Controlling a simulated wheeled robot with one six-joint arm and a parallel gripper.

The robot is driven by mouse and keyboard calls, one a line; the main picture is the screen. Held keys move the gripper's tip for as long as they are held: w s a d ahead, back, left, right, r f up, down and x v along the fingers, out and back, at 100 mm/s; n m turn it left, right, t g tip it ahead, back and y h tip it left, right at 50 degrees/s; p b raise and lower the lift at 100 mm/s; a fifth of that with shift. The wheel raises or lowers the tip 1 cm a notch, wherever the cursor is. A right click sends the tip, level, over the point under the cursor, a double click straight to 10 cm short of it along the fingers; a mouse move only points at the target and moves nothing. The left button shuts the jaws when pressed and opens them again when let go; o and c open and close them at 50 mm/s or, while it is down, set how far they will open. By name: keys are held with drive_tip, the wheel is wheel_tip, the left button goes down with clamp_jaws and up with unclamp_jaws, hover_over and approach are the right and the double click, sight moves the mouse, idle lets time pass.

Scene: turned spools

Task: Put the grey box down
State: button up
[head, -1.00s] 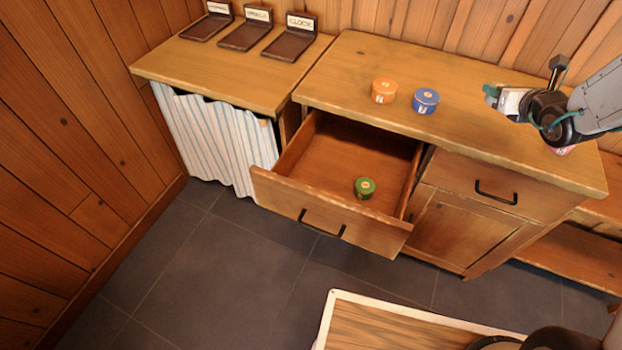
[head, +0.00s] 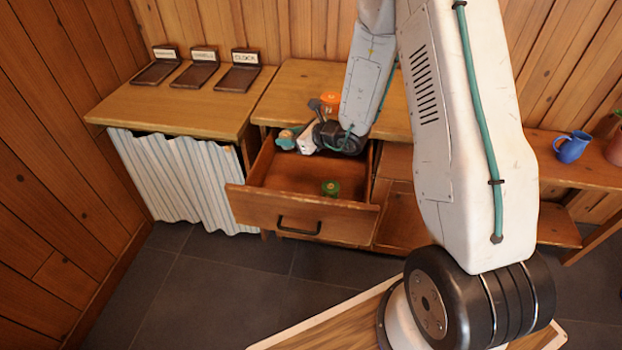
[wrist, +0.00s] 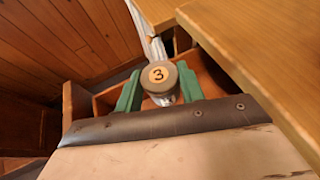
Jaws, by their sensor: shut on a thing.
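The grey box (wrist: 160,90) is a small round box with a "3" label on its lid. In the wrist view it sits between the two green fingers of my gripper (wrist: 159,92), which is shut on it. In the head view my gripper (head: 288,138) is over the back left part of the open drawer (head: 302,218). The box is hard to make out there. A green round box (head: 331,188) lies in the drawer, to the right and nearer the front. The drawer also shows in the wrist view (wrist: 105,103), below the box.
An orange box (head: 330,99) stands on the cabinet top (head: 290,88), partly behind my arm. Three dark labelled stands (head: 238,78) are on the left counter (head: 165,100). A blue mug (head: 573,147) is on the right shelf. The drawer's left part looks free.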

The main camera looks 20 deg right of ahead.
drive_tip(key=shift+n+g+y, duration=0.3)
drive_tip(key=shift+n+y, duration=0.3)
drive_tip(key=shift+y, duration=0.2)
drive_tip(key=shift+s+a+f, duration=0.15)
drive_tip(key=shift+s+f, duration=0.2)
drive_tip(key=shift+f, duration=2.1)
drive_tip(key=shift+s+a+f, duration=0.15)
drive_tip(key=shift+s+f, duration=0.15)
drive_tip(key=shift+f, duration=2.2)
drive_tip(key=shift+s+a+f, duration=0.15)
drive_tip(key=shift+s+f, duration=0.2)
drive_tip(key=shift+f, duration=2.1)
drive_tip(key=shift+f, duration=0.25)
drive_tip(key=shift+f, duration=0.35)
drive_tip(key=o, duration=0.9)
drive_tip(key=shift+o, duration=0.2)
